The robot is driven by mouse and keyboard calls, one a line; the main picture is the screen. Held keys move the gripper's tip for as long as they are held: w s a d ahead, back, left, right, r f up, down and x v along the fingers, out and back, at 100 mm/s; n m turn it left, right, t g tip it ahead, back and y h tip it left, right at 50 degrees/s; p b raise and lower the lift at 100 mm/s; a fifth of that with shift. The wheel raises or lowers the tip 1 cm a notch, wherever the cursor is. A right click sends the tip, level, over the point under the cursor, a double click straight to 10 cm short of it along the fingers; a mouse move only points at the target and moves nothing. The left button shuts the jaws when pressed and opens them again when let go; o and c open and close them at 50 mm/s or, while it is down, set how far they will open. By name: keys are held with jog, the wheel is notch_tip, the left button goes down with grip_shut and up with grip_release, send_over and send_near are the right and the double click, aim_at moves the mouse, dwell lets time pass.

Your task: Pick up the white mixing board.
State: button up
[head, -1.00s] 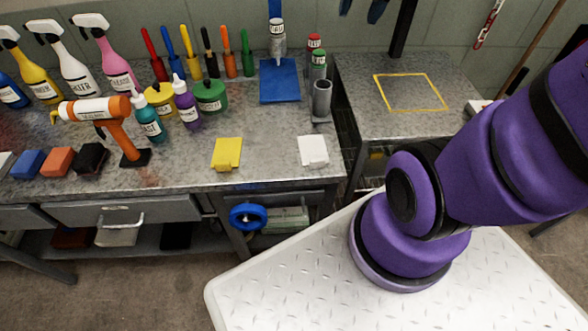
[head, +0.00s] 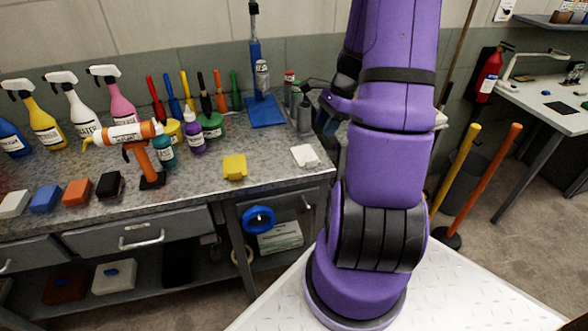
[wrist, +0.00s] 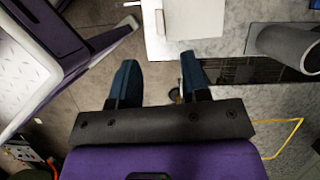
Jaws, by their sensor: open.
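The white mixing board (head: 305,155) is a small white slab lying flat near the right front corner of the grey workbench (head: 215,193). In the wrist view the board (wrist: 190,25) shows at the top, cut off by the frame edge, beyond my fingertips and apart from them. My gripper (wrist: 159,63) has two dark blue fingers, spread apart with nothing between them. In the head view my purple arm hides most of the gripper; only a dark blue part shows behind the board, by the grey cylinder.
A yellow block (head: 234,167) lies left of the board. A grey cylinder (head: 304,115) and spray cans stand behind it, beside a blue tray (head: 266,112). A blue tape roll (head: 259,219) hangs below the bench edge.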

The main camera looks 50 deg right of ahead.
jog(key=f, duration=0.2)
send_over(312, 159)
jog(key=s+d, duration=0.1)
jog(key=shift+m, duration=0.3)
notch_tip(312, 159, down, 4)
jog(key=shift+s+d+f, duration=0.1)
jog(key=shift+s+f, duration=0.05)
jog(key=shift+f, duration=0.05)
jog(key=shift+d+x, duration=0.15)
jog(key=shift+x, duration=1.1)
jog(key=shift+d+x, duration=0.15)
jog(key=shift+x, duration=1.15)
jog(key=shift+f, duration=0.1)
grip_shut()
